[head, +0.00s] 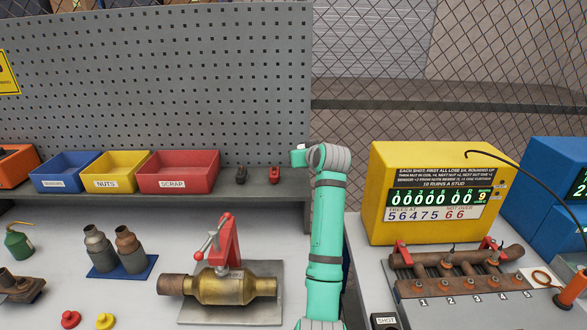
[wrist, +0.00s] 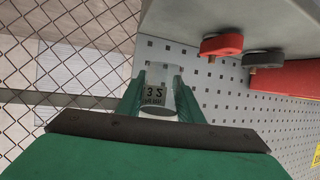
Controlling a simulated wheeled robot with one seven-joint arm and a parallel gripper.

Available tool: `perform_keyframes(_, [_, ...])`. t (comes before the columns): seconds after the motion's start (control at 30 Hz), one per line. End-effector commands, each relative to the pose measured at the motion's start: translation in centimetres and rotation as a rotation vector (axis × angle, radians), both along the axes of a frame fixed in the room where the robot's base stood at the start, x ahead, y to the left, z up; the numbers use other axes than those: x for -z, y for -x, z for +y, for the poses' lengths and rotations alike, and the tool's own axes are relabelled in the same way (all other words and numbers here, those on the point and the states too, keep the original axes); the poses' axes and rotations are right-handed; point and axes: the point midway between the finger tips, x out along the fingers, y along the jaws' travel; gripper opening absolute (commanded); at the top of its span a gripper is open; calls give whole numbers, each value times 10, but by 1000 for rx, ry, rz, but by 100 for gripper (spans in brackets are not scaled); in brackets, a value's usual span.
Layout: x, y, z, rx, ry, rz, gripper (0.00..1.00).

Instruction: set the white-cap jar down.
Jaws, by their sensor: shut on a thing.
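My gripper (wrist: 158,88) is shut on a small pale jar (wrist: 157,84) with dark lettering on its side. One green finger is on each side of the jar in the wrist view. The jar's cap is hard to make out there. In the head view my gripper (head: 299,157) is at the end of the raised arm, near the right end of the grey shelf (head: 265,192). Something white shows at its tip, too small to tell clearly. The jar is clear of the shelf surface as far as the wrist view shows.
A red piece (head: 274,175) and a dark piece (head: 241,175) stand on the shelf left of my gripper, beside the red scrap bin (head: 178,172). Pegboard (head: 200,80) backs the shelf. A yellow counter box (head: 436,160) stands right. A brass converter (head: 235,289) lies below.

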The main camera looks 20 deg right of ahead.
Motion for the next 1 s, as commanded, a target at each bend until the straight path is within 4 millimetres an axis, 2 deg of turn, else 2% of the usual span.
perform_keyframes(0.1, [16, -13, 5, -2, 0, 1, 6])
perform_keyframes(0.2, [22, -19, 7, -3, 1, -1, 6])
perform_keyframes(0.43, [34, -28, 9, -3, 1, 0, 6])
perform_keyframes(0.63, [62, -28, 8, -1, 0, 0, 6])
perform_keyframes(1.0, [66, -29, 9, -2, 1, -2, 6])
